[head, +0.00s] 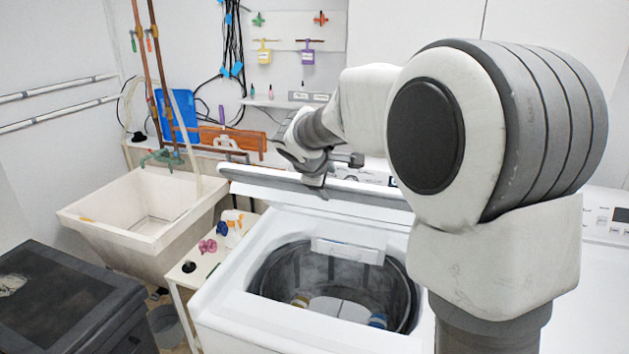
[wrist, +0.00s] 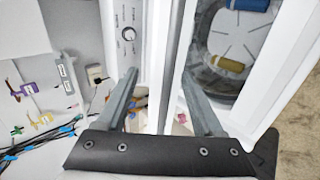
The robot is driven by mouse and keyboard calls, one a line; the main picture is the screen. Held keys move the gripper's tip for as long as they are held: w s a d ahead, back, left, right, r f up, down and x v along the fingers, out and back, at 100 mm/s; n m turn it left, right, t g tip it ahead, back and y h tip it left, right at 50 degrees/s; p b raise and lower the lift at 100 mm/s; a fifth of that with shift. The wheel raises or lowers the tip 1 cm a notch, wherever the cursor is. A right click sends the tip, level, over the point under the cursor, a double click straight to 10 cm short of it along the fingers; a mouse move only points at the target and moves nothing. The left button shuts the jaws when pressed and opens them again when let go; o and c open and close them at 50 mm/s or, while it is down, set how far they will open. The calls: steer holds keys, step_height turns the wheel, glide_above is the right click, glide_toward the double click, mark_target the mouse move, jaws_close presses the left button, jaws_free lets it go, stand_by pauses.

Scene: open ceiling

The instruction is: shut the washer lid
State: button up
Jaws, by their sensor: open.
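The white top-loading washer (head: 225,300) stands in the middle of the head view, with its drum (head: 335,275) exposed. Its lid (head: 370,197) is raised at the back of the opening and shows nearly edge-on as a grey and white strip. My gripper (head: 326,175) is at the upper edge of the lid, left of its middle. In the wrist view my gripper (wrist: 160,76) has its two fingers apart, with the narrow lid edge (wrist: 172,60) running between them. I cannot tell whether either finger touches the lid. My arm hides the lid's right end.
A dark bin (head: 65,300) is at the front left. The control panel (wrist: 128,30) is behind the lid. Shelf and cables line the back wall.

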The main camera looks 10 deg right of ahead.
steer(key=shift+x, duration=1.05)
jaws_close()
stand_by(0.7)
